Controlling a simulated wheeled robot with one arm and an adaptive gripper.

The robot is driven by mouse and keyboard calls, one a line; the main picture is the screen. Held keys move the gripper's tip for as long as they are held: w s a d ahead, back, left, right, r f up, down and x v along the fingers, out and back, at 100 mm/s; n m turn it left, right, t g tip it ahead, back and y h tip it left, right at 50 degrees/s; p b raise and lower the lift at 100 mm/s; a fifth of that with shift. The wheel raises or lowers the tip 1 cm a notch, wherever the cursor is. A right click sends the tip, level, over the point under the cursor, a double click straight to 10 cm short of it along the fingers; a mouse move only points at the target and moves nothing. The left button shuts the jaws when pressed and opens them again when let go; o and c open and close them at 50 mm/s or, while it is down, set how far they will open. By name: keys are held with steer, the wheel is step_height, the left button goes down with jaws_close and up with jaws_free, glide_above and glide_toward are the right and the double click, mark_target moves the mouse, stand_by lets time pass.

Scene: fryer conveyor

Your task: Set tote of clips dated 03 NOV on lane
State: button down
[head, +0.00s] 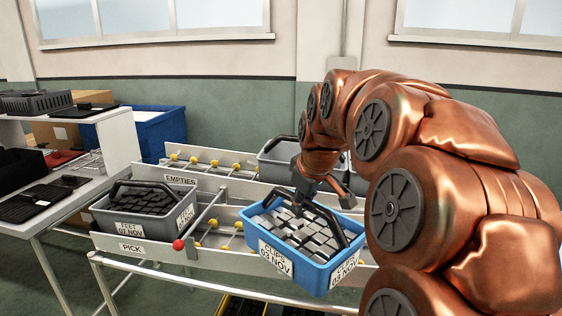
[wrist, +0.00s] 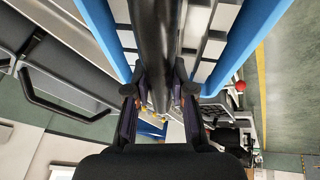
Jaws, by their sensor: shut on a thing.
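A blue tote (head: 290,262) full of light grey clips carries labels reading CLIPS 03 NOV. In the head view it is at the right part of the PICK lane (head: 133,247), overlapping the lane's front rail, and slightly tilted. I cannot tell whether its base touches the lane. My gripper (head: 317,190) is at the tote's black handle. In the wrist view my gripper (wrist: 158,88) is shut on this handle (wrist: 153,40), with blue tote walls on both sides. The far side of the lane behind the tote is hidden.
A grey tote (head: 107,222) labelled FEET 03 NOV, with dark pieces, stands at the PICK lane's left. A grey tote (head: 272,172) sits on the EMPTIES lane (head: 213,190) behind. A red ball (head: 178,245) is on the rail. A white table (head: 122,140) stands left.

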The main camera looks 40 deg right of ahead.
steer(key=w+d+r+n+p, duration=0.1)
steer(key=w+p, duration=0.1)
steer(key=w+d+r+n+y+p, duration=0.1)
steer(key=w+p, duration=0.1)
steer(key=w+d+r+n+p, duration=0.1)
steer(key=w+d+p, duration=0.1)
steer(key=shift+w, duration=0.25)
steer(key=w+d+n+y+p, duration=0.1)
steer(key=w+d+n+p, duration=0.2)
steer(key=w+d+p, duration=0.2)
steer(key=shift+d+f+n+y+p, duration=0.15)
steer(key=shift+n+y+p, duration=0.25)
steer(key=shift+p, duration=0.55)
steer(key=shift+w+f, duration=0.1)
step_height(320, 180, down, 7)
steer(key=p, duration=0.1)
steer(key=shift+b, duration=0.65)
stand_by(0.4)
steer(key=shift+f+b, duration=1.25)
steer(key=shift+b, duration=0.1)
stand_by(1.0)
